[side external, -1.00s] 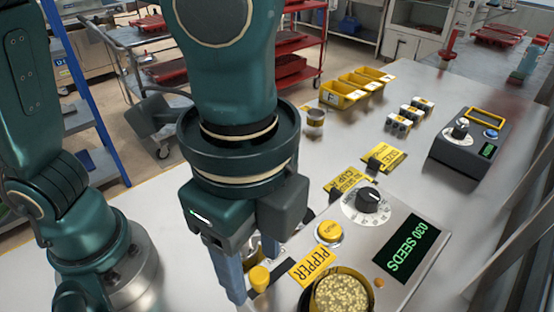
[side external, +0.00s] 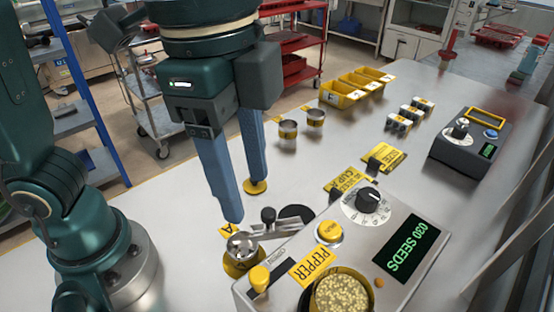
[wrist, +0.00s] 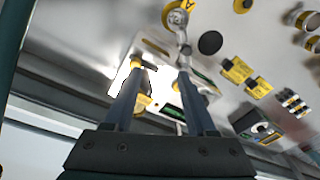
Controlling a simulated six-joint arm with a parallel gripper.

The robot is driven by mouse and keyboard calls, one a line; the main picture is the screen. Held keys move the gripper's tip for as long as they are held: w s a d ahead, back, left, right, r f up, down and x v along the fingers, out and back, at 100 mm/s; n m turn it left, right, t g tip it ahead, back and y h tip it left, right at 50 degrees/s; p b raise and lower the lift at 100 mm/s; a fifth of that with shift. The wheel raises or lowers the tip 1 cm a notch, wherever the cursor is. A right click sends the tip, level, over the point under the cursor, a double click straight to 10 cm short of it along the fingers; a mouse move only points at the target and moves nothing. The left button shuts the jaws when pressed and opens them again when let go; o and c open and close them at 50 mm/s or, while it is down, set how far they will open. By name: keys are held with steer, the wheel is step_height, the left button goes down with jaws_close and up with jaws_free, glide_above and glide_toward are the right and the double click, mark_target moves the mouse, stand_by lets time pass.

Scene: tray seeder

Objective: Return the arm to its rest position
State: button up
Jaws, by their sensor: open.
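My gripper (side external: 244,200) hangs in the left middle of the side view, above the bench, with its two blue fingers apart and nothing between them. The tray seeder (side external: 400,285) stands at the lower right with a dial and a green "030 SEEDS" display (side external: 406,247). Its yellow-rimmed bowl (side external: 342,292) of pale seeds has a "PEPPER" label. A metal cup (side external: 243,245) sits on a yellow base marked A, below my fingertips and apart from them. In the wrist view, my open fingers (wrist: 160,70) point over the seeder.
Two small tins (side external: 288,129) stand behind my fingers, with yellow bins (side external: 356,86) farther back. A dark control box (side external: 470,142) is at the right. Small white blocks (side external: 410,116) and yellow cards (side external: 383,158) lie between.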

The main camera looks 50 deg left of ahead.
steer(key=a+f+n+t, duration=0.2)
steer(key=a+f+n, duration=0.1)
steer(key=a+n, duration=0.3)
steer(key=a+f+n+t, duration=0.2)
steer(key=a+n, duration=0.4)
steer(key=a, duration=0.2)
steer(key=shift+f+n+t+y, duration=0.3)
steer(key=shift+f+t, duration=0.1)
